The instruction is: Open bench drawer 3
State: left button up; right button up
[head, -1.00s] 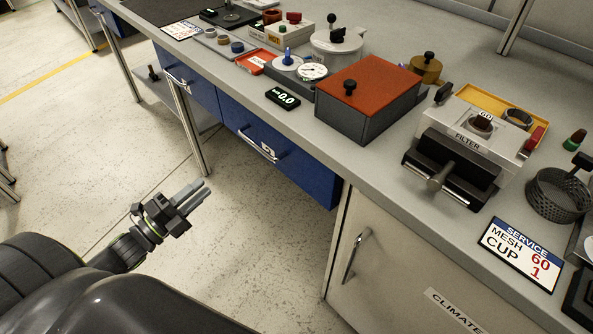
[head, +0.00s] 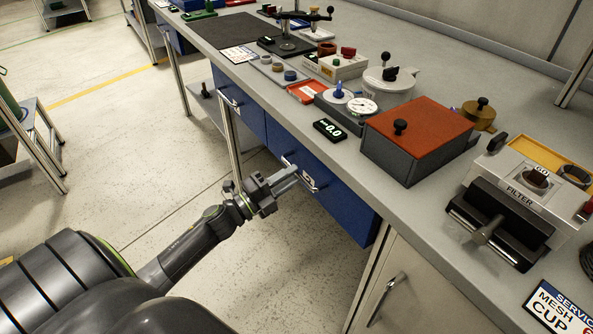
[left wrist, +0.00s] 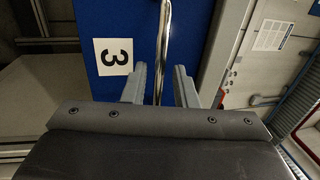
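Bench drawer 3 (head: 335,190) is a blue drawer front under the grey bench top, and it looks shut. In the left wrist view its front (left wrist: 110,20) fills the upper middle, with a white label reading 3 (left wrist: 113,56). Its chrome bar handle (left wrist: 164,35) runs upright there, and it also shows in the head view (head: 308,183). My left gripper (head: 296,176) is at the handle. In the left wrist view its fingers (left wrist: 160,85) are apart, one on each side of the bar, with gaps visible. My right gripper is not in view.
Another blue drawer (head: 240,103) sits to the left, beside a bench leg. A light cabinet door with a handle (head: 386,299) is at the lower right. The bench top holds a red-lidded box (head: 418,130) and a filter unit (head: 512,205). Floor in front is open.

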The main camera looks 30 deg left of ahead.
pick_arm(q)
jog(key=shift+x, duration=1.25)
grip_shut()
